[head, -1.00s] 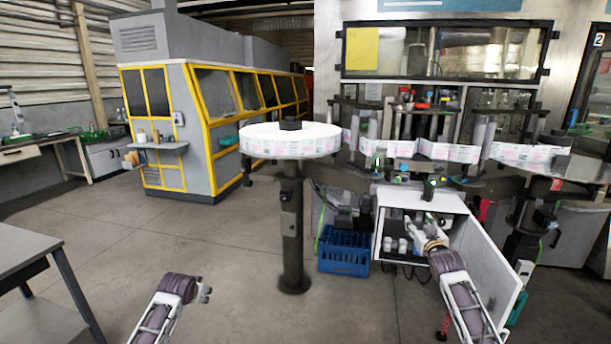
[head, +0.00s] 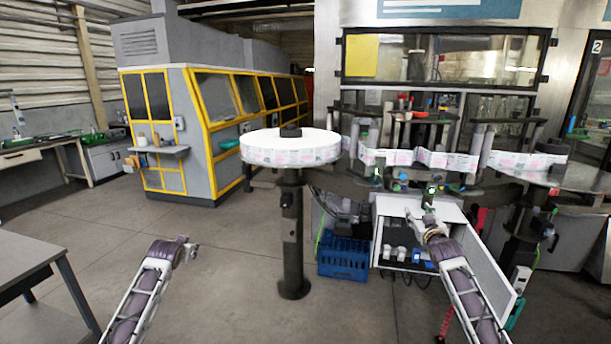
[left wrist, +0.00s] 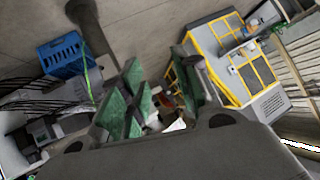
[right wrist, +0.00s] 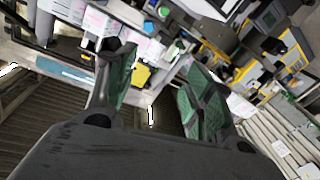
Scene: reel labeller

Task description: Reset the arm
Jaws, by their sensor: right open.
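My left gripper (head: 190,246) is over open floor at the lower left of the head view, apart from everything. In the left wrist view its green-padded fingers (left wrist: 163,85) stand apart with nothing between them. My right gripper (head: 428,218) is in front of the open white cabinet (head: 418,206) under the labeller. Its fingers (right wrist: 155,62) are open and empty in the right wrist view. A label reel (head: 291,150) lies flat on a dark post, with its label web running right through the labeller. I cannot tell which machine part is the arm, other than my own arms.
A blue crate (head: 343,258) stands on the floor beside the post (head: 291,235). The cabinet's open door (head: 485,255) is beside my right forearm. A grey table (head: 35,262) is at the left edge. The floor between table and post is clear.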

